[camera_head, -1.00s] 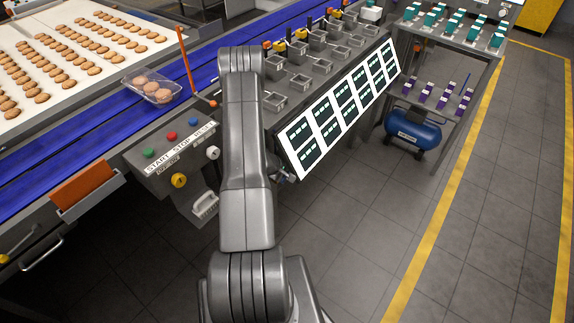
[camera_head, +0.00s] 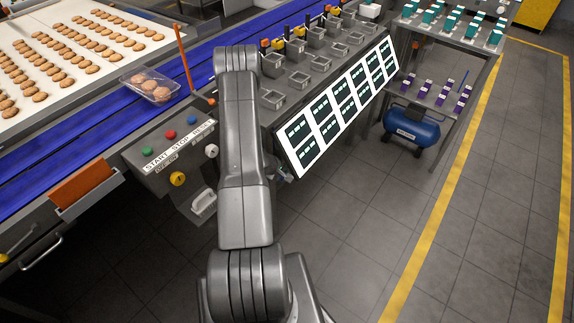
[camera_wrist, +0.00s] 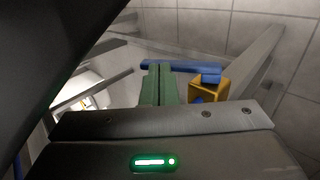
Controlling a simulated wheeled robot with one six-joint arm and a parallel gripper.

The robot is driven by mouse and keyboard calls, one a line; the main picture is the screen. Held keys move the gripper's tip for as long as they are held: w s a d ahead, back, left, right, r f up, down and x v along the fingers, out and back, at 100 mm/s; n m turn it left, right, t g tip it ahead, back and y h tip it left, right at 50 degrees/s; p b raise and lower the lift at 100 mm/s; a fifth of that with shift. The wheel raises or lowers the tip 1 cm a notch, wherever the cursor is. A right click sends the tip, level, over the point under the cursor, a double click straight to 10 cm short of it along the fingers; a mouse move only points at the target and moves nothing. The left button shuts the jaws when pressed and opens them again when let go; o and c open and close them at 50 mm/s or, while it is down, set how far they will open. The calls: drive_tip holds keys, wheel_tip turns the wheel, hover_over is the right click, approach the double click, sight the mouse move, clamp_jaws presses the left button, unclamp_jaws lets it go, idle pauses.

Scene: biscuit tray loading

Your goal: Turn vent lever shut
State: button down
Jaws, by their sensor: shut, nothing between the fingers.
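My gripper (camera_wrist: 158,84) shows in the wrist view as two green fingers pressed together with nothing between them. A blue lever (camera_wrist: 184,66) lies crosswise just past the fingertips, its longer part reaching right. I cannot tell whether the fingertips touch it. Its right end sits at a yellow block (camera_wrist: 209,91), which has another bit of blue showing low at its left. In the head view my arm hides the gripper and the lever.
A panel with buttons (camera_head: 170,135) and a white handle (camera_head: 204,203) stands left of my arm. Lit screens (camera_head: 318,108) and metal bins slope away on the right. A blue compressor tank (camera_head: 411,124) stands under a shelf. Grey floor is clear at the right.

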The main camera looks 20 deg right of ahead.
drive_tip(key=shift+s+a, duration=0.2)
drive_tip(key=v, duration=1.3)
drive_tip(key=m+t+h+b, duration=0.45)
drive_tip(key=m+b, duration=1.35)
drive_tip(key=b, duration=1.5)
hover_over(282, 177)
drive_tip(key=shift+g, duration=0.35)
wheel_tip(282, 177, down, 7)
drive_tip(key=shift+r, duration=0.1)
drive_tip(key=f+b, duration=0.1)
drive_tip(key=f, duration=0.1)
drive_tip(key=shift+w+d+f, duration=0.25)
drive_tip(key=shift+w+d, duration=0.1)
drive_tip(key=shift+d, duration=0.05)
drive_tip(key=shift+w+d+f+b, duration=0.15)
drive_tip(key=shift+d+f+b, duration=0.05)
drive_tip(key=shift+f+b, duration=0.2)
